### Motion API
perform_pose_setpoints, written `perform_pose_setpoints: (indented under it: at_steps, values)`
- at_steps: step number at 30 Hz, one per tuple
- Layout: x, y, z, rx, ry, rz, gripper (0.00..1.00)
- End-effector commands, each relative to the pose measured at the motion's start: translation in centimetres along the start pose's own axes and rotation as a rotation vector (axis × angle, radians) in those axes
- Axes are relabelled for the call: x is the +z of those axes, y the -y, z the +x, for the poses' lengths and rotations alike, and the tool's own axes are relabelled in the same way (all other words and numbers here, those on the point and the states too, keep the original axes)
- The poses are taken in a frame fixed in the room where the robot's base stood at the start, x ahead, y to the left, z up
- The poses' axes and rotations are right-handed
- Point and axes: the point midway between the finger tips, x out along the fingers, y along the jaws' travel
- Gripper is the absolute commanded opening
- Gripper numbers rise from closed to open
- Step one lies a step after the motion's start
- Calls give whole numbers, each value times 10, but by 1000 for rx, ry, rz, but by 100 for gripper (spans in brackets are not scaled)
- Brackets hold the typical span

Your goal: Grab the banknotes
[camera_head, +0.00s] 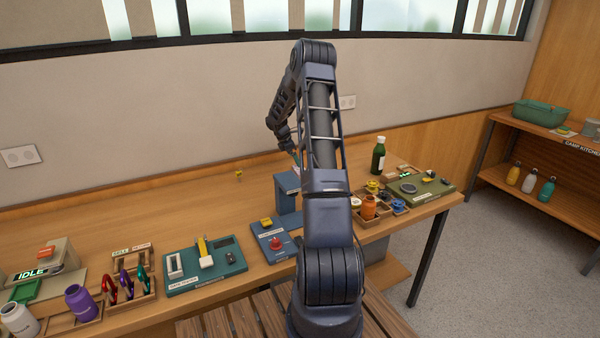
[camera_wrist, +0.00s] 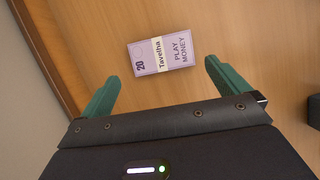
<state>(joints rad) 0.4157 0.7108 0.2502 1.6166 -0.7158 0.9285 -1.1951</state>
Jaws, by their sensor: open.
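The banknotes are a pale lilac bundle (camera_wrist: 176,56) with a cream paper band, printed "20", "Tavelha" and "PLAY MONEY". They lie flat on the wooden surface in the wrist view. My gripper (camera_wrist: 162,72) is open, with its two green fingers apart and nothing between them. The bundle lies just beyond the fingertips, roughly centred between them and slightly tilted. In the head view my gripper is small and partly hidden behind my arm, near the blue stand; I cannot make out the banknotes clearly there.
The wooden counter (camera_head: 150,222) carries a blue stand (camera_head: 287,190), a blue box with a red button (camera_head: 275,243), a teal board (camera_head: 205,264), a green bottle (camera_head: 378,155) and trays of small goods. The counter's back left is mostly clear, save a small yellow item (camera_head: 239,175).

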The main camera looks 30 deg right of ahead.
Motion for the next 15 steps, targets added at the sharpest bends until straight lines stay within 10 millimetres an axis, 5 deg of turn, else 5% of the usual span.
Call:
perform_pose_setpoints:
  at_steps: [15]
  values:
    - [-2,2,51,-1,-1,1,100]
